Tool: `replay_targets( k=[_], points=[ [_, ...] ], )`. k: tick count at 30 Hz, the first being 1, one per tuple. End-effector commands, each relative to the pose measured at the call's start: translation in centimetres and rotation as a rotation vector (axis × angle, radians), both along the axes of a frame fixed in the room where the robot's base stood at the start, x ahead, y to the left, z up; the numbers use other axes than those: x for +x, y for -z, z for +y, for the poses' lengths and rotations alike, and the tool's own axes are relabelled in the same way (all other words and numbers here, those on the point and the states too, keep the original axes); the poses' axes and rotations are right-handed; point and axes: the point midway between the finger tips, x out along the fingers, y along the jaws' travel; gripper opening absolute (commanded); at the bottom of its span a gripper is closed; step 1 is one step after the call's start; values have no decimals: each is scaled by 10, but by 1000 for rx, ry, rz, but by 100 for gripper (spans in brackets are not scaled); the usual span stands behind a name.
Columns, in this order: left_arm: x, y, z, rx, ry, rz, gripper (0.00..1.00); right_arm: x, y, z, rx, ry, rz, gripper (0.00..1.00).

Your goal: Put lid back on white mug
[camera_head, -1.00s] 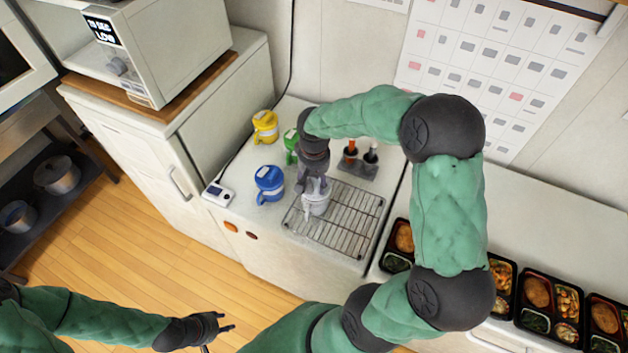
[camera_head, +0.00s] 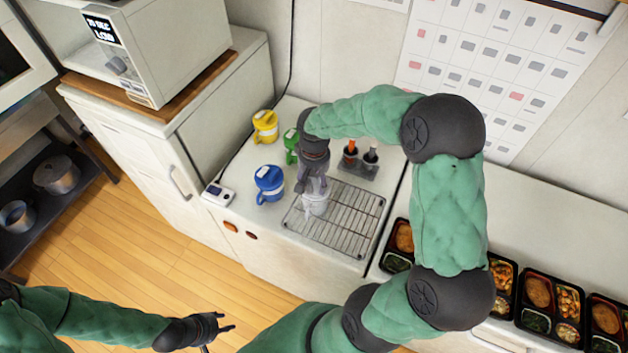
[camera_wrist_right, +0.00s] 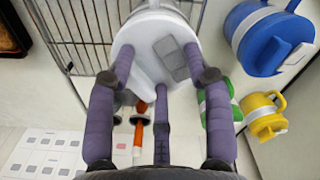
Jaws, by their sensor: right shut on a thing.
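The white mug (camera_head: 316,205) stands on the wire rack, just below my right gripper (camera_head: 314,184). In the right wrist view, the fingers of my right gripper (camera_wrist_right: 165,85) are closed around a white lid (camera_wrist_right: 145,58) with grey square marks on top. Part of the white mug (camera_wrist_right: 158,5) shows beyond the lid at the top edge. The lid is at or just over the mug's top; I cannot tell whether it is seated. My left gripper (camera_head: 226,328) is low at the left, empty with its fingers apart, away from the counter.
A wire rack (camera_head: 352,236) lies on the counter. Blue (camera_head: 269,186), green (camera_head: 290,148) and yellow (camera_head: 265,128) mugs stand to its left. A dark holder (camera_head: 352,168) with upright items is behind it. Bento trays (camera_head: 549,307) line the right counter.

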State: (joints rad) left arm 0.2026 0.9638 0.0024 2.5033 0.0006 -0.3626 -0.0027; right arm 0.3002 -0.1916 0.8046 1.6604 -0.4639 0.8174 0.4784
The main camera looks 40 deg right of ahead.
Motion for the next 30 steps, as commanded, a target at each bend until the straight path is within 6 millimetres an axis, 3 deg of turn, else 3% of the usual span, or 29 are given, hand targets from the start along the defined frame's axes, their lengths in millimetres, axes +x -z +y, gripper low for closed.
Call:
replay_targets(
  k=[14, 15, 17, 25, 27, 30],
  points=[
    [0, 1, 0, 0, 0, 0, 40, 0, 1, 0, 0, 0, 0, 12],
    [0, 1, 0, 0, 0, 0, 40, 0, 1, 0, 0, 0, 0, 63],
    [0, 1, 0, 0, 0, 0, 40, 0, 1, 0, 0, 0, 0, 79],
    [0, 1, 0, 0, 0, 0, 40, 0, 1, 0, 0, 0, 0, 79],
    [0, 1, 0, 0, 0, 0, 40, 0, 1, 0, 0, 0, 0, 97],
    [0, 1, 0, 0, 0, 0, 40, 0, 1, 0, 0, 0, 0, 100]
  ],
)
